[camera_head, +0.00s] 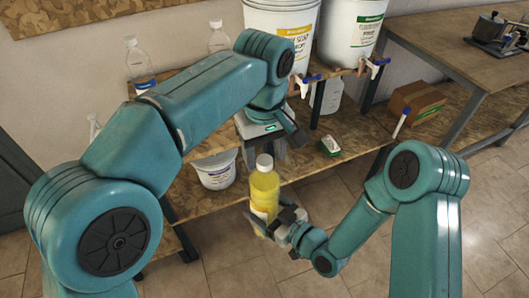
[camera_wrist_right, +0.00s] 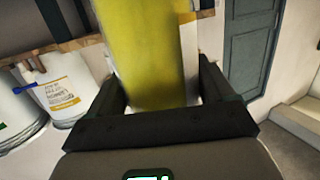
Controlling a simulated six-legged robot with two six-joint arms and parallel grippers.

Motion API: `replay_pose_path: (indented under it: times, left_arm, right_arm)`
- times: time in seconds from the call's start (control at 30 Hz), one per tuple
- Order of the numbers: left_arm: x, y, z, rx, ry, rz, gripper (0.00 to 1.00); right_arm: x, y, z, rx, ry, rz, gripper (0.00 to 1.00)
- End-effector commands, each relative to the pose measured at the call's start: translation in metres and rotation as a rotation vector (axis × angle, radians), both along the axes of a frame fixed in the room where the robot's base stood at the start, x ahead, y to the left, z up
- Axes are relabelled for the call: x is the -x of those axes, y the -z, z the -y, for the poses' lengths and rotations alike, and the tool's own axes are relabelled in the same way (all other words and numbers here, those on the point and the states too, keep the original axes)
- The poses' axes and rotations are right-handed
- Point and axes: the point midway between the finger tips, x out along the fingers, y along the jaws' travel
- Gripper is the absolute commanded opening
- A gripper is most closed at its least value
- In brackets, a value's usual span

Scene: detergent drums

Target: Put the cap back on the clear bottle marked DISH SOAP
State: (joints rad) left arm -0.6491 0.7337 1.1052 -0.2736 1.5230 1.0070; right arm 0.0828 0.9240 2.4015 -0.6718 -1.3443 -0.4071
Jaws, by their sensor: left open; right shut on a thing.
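A clear bottle of yellow liquid (camera_head: 264,188) stands roughly upright in my right gripper (camera_head: 276,222), in front of the lower wooden shelf. In the right wrist view the yellow bottle (camera_wrist_right: 148,60) fills the space between the two dark fingers of my right gripper (camera_wrist_right: 160,95). My left gripper (camera_head: 276,150) is open above and behind the bottle top, apart from it. I see no loose cap.
Two white drums (camera_head: 281,20) (camera_head: 350,28) with blue-handled taps stand on the upper shelf. Clear bottles (camera_head: 138,64) stand at the back left. The floor at front is free.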

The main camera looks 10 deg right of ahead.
Motion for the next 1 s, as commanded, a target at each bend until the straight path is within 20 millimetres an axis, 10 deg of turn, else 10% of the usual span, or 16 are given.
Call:
replay_pose_path:
  times: [0.4,0.6,1.0]
  left_arm:
    - [0.0002,0.0075,-0.0001,0.001,0.0,0.0,0.57]
    - [0.0002,0.0075,-0.0001,0.001,0.0,0.0,0.0]
    - [0.0002,0.0077,-0.0004,0.001,0.33,0.001,0.0]
  right_arm:
    - [-0.0007,-0.002,0.0001,-0.002,0.001,0.006,0.0]
    - [-0.0007,-0.002,0.0001,-0.002,0.001,0.006,0.0]
    - [-0.0008,-0.002,0.0002,-0.003,0.002,0.005,0.0]
